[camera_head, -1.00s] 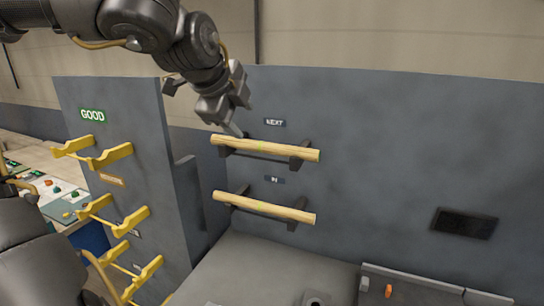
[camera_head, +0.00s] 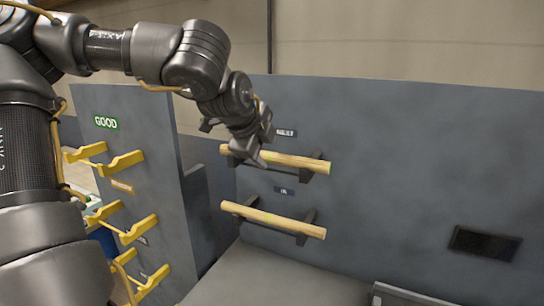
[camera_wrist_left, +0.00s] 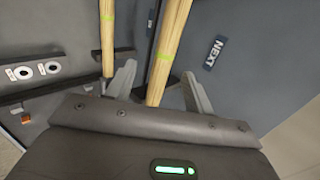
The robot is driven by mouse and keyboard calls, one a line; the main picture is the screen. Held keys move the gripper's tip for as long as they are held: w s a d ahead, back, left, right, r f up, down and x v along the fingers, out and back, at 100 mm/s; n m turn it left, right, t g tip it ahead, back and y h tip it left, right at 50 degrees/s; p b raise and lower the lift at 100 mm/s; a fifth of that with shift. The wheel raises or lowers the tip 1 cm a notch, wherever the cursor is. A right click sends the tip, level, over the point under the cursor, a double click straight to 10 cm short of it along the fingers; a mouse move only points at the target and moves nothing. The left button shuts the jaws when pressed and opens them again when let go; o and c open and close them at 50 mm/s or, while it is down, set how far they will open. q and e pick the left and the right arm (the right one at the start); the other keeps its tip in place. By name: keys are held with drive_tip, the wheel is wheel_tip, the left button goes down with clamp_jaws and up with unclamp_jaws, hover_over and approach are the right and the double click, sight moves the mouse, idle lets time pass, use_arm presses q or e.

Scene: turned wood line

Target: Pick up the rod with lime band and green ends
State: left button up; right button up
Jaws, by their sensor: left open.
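A pale wooden rod (camera_head: 295,160) lies across the dark upper holders by the NEXT label. In the left wrist view this upper rod (camera_wrist_left: 172,30) carries a lime band. A second rod (camera_head: 275,219) lies on the lower holders; it also shows a lime band in the left wrist view (camera_wrist_left: 107,40). I cannot make out green ends on either rod. My left gripper (camera_head: 252,156) is at the upper rod, over its left half, hiding part of it. Its fingers are open, one on each side of the upper rod in the wrist view.
A grey wall panel (camera_head: 400,150) stands behind the rods. At left, a GOOD panel (camera_head: 150,150) carries several yellow holders (camera_head: 125,162), all empty. A grey surface (camera_head: 275,280) lies below the rods. The wall to their right is clear apart from a dark plate (camera_head: 484,243).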

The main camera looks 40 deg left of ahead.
sight(272, 155)
use_arm(q)
drive_tip(key=shift+r+p, duration=0.1)
drive_tip(key=shift+p, duration=0.2)
drive_tip(key=p+x, duration=0.1)
drive_tip(key=x, duration=0.1)
drive_tip(key=p+x, duration=0.1)
drive_tip(key=x, duration=0.1)
drive_tip(key=shift+w+a+p, duration=0.25)
drive_tip(key=shift+w+p, duration=0.05)
drive_tip(key=shift+p, duration=0.1)
drive_tip(key=shift+w+a+f, duration=0.1)
drive_tip(key=shift+w+f, duration=0.15)
drive_tip(key=shift+s+r, duration=0.1)
drive_tip(key=shift+s, duration=0.1)
drive_tip(key=c, duration=1.1)
drive_tip(key=shift+c, duration=0.2)
